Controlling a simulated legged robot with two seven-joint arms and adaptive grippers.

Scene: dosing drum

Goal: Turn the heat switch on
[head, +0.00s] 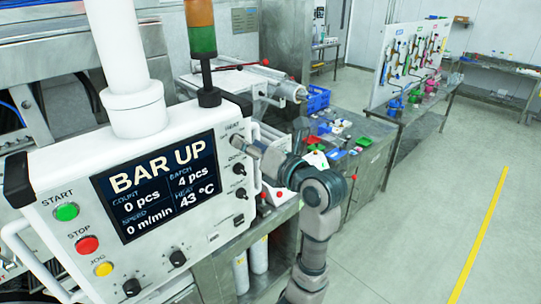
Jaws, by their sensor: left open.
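The white control panel (60,172) fills the left of the head view, with a dark display (158,182) reading "BAR UP" and a heat value of 43 °C. The HEAT label (232,126) is near its upper right corner. The heat switch below that label is hidden behind my left gripper (237,146), so I cannot tell its position. My left gripper is open, its tips at or very close to the panel face; contact is unclear. Its grey arm rises from the bottom of the picture. My right gripper is out of view.
Black switches (239,169) continue down the panel's right side. Start (66,211), stop (87,243) and jog (103,269) buttons are at left. A signal tower (202,30) stands behind the panel. A metal bench (374,165) lies beyond my arm; the right floor is clear.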

